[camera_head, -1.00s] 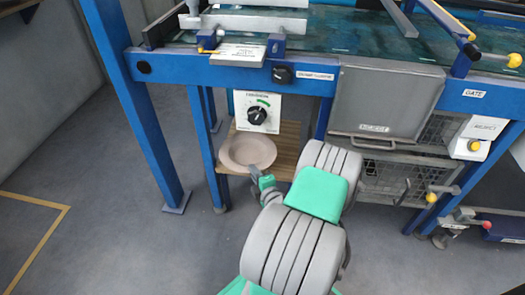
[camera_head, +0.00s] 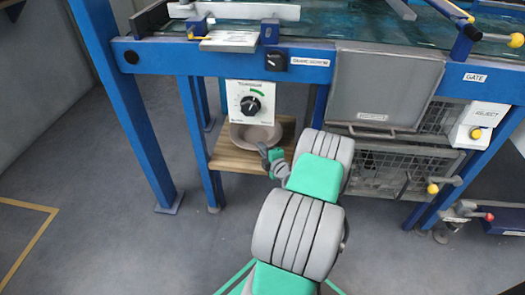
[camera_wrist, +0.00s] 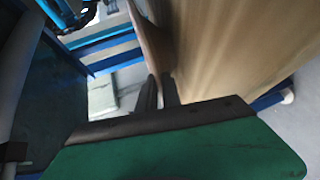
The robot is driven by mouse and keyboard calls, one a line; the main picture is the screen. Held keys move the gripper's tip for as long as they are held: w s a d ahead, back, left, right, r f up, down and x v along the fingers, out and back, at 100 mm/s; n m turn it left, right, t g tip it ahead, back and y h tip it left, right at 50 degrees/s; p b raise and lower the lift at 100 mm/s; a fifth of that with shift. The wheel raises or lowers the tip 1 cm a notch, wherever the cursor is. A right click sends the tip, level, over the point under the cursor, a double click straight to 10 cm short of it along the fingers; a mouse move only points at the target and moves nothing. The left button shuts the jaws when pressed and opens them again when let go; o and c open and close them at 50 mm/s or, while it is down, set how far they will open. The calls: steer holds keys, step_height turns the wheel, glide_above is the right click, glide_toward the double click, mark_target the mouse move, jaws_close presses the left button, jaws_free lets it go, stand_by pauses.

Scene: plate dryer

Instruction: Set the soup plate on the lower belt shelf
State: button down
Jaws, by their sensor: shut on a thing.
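The pinkish-beige soup plate (camera_head: 255,136) is over the wooden shelf (camera_head: 230,158) below the belt frame, its far part hidden behind the dial box. My gripper (camera_head: 268,158) is shut on the plate's near rim, at the shelf's front edge. In the wrist view, the plate (camera_wrist: 148,40) shows nearly edge-on, ahead of my gripper's fingers (camera_wrist: 158,92). The wood of the shelf (camera_wrist: 225,50) fills the right side there, close beside the plate. I cannot tell whether the plate's underside touches the shelf.
The white dial box (camera_head: 250,102) hangs just above the plate. Blue legs (camera_head: 205,140) stand at the shelf's left. A wire basket (camera_head: 385,165) and a grey hatch (camera_head: 385,90) are to the right. The floor at left is clear.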

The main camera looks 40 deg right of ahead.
steer(key=c, duration=2)
jaws_free()
steer(key=o, duration=0.5)
